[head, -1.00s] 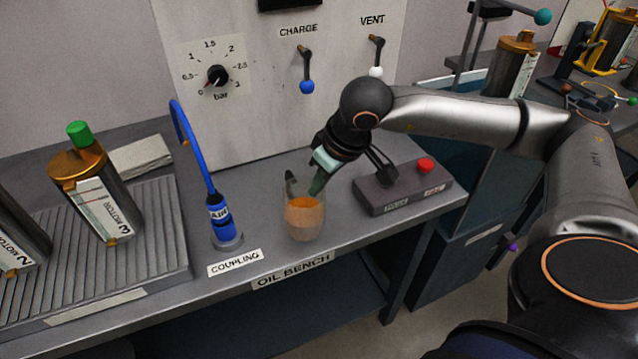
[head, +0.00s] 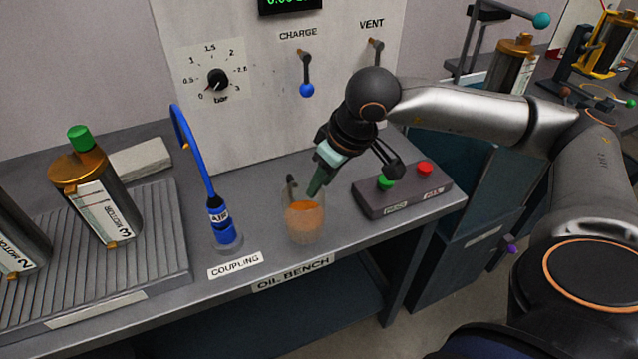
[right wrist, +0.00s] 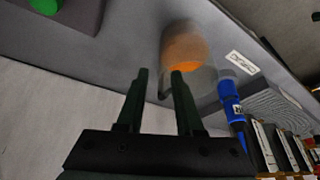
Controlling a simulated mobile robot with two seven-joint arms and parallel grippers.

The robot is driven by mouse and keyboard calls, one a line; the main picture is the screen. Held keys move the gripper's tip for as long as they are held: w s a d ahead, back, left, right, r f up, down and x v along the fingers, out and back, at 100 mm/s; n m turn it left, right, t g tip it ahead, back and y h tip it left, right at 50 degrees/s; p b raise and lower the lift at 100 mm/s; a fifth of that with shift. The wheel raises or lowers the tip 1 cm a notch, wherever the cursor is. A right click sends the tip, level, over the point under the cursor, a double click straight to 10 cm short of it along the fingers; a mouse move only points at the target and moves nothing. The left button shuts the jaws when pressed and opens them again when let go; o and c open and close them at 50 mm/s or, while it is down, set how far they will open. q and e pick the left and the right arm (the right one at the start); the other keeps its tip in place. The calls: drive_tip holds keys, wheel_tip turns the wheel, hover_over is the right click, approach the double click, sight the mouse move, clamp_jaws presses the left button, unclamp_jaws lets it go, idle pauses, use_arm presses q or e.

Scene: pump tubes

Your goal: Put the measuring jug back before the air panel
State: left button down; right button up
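The measuring jug (head: 304,222) is clear, holds orange liquid and stands upright on the bench before the air panel (head: 255,120). A dark part, perhaps its handle, shows at its back left. My right gripper (head: 314,192) is at the jug's upper right side, fingers pointing down toward it. In the right wrist view the gripper (right wrist: 159,73) has its two fingers apart with nothing gripped between them. The jug (right wrist: 186,48) lies just beyond the tips, and the right finger overlaps its edge. I cannot tell whether they touch. My left gripper is not in view.
A blue air coupling (head: 222,222) with its hose stands left of the jug. A button box (head: 402,195) with green and red buttons sits to the right. A ribbed tray (head: 60,265) with motor canisters is at the left. The bench's front edge lies close before the jug.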

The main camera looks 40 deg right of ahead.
drive_tip(key=p+v, duration=0.1)
drive_tip(key=v, duration=0.8)
drive_tip(key=shift+r, duration=0.4)
drive_tip(key=shift+s, duration=0.1)
